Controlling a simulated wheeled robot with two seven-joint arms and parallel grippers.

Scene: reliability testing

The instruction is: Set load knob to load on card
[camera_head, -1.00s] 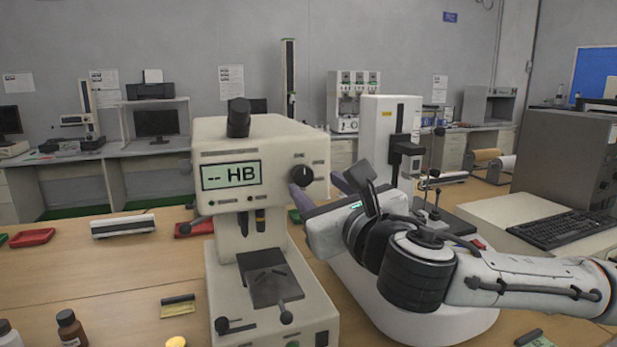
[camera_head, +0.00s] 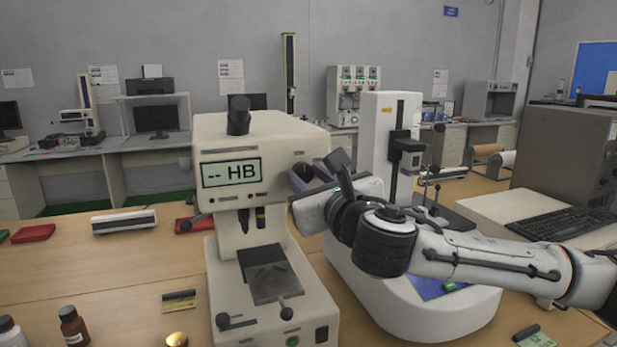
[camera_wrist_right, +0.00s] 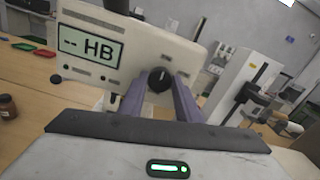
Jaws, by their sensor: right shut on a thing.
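The cream hardness tester (camera_head: 262,135) stands on the table with a display (camera_head: 231,173) reading "-- HB". Its black load knob (camera_wrist_right: 159,79) is on the upper right of its front face. My right gripper (camera_head: 303,176) is at the knob, its purple fingers on either side of it and shut on it; the wrist view also shows these fingers (camera_wrist_right: 160,92). In the head view the knob is mostly hidden by the fingers. A small yellow card (camera_head: 179,302) lies on the table left of the tester; I cannot read its writing. My left gripper is not in view.
A white tester (camera_head: 388,150) with a rounded base stands right of the cream one, behind and below my right arm. Brown and white bottles (camera_head: 73,327) stand at the front left. Red trays (camera_head: 33,233) and a grey-white bar (camera_head: 124,222) lie farther back.

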